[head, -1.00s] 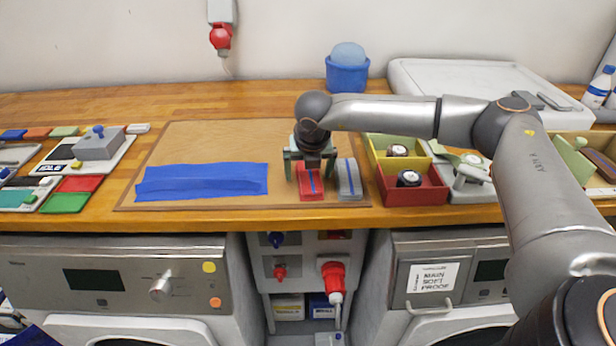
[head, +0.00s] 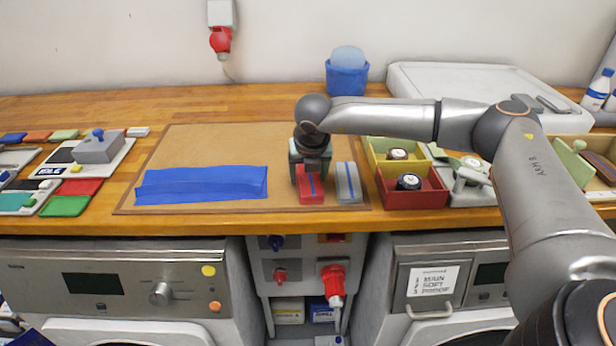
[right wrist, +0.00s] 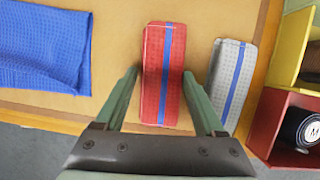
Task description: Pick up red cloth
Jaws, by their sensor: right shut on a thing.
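The red cloth (head: 311,192) is a folded red bundle with a blue stripe, lying on the brown board (head: 220,143). It also shows in the right wrist view (right wrist: 153,102). My right gripper (head: 310,172) points down over it, with its green fingers at the cloth's two long sides, shut on it. In the right wrist view the fingers (right wrist: 160,76) flank the red cloth. The cloth looks to be still at board level. My left gripper is not in view.
A grey folded cloth (head: 348,182) with a blue stripe lies close to the right. A blue cloth (head: 200,183) lies spread at left. A red bin (head: 425,198) and a yellow bin (head: 380,157) stand right of the board. The board's back part is clear.

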